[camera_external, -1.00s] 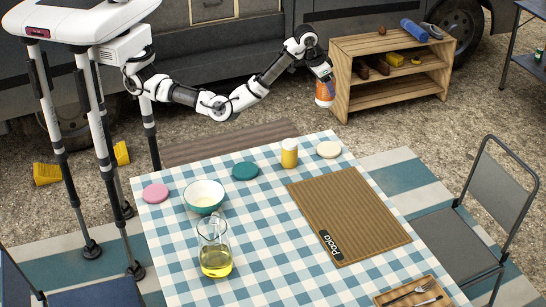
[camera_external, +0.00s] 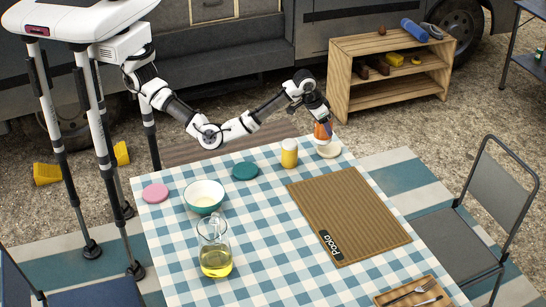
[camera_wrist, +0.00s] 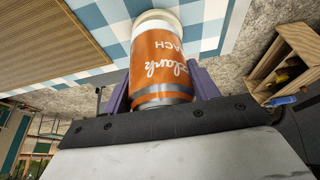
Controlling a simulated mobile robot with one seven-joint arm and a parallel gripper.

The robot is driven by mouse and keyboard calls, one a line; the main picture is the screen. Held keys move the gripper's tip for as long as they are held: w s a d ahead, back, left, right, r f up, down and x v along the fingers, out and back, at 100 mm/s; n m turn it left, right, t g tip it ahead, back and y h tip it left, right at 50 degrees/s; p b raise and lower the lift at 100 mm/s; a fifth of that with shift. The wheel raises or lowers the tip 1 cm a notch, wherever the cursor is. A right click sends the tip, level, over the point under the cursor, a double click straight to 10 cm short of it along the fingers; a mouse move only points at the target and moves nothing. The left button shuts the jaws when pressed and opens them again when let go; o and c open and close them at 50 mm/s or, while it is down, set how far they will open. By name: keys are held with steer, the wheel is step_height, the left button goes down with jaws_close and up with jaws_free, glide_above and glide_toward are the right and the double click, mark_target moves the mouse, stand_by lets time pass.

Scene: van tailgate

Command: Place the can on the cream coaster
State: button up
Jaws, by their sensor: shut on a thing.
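The orange can (camera_external: 322,131) with a white band at its lower end is upright at the far right corner of the table. My gripper (camera_external: 319,121) is shut on it from above. The cream coaster (camera_external: 331,153) shows just under the can and is partly covered by it. I cannot tell whether the can touches the coaster. In the wrist view the orange can (camera_wrist: 160,55) sits between my two purple fingers, with a pale cream-white rim beyond its far end.
A yellow-filled glass (camera_external: 289,153) stands just left of the coaster. A teal coaster (camera_external: 245,171), a pink coaster (camera_external: 155,193), a bowl (camera_external: 204,197) and a jug (camera_external: 214,257) stand further left. A brown mat (camera_external: 350,214) lies in front. A wooden shelf (camera_external: 388,95) is behind.

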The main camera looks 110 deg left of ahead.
mark_target(323, 132)
steer(key=shift+f, duration=1.6)
steer(key=o, duration=1.2)
steer(key=shift+f, duration=0.15)
steer(key=v, duration=1.2)
steer(key=shift+b, duration=0.4)
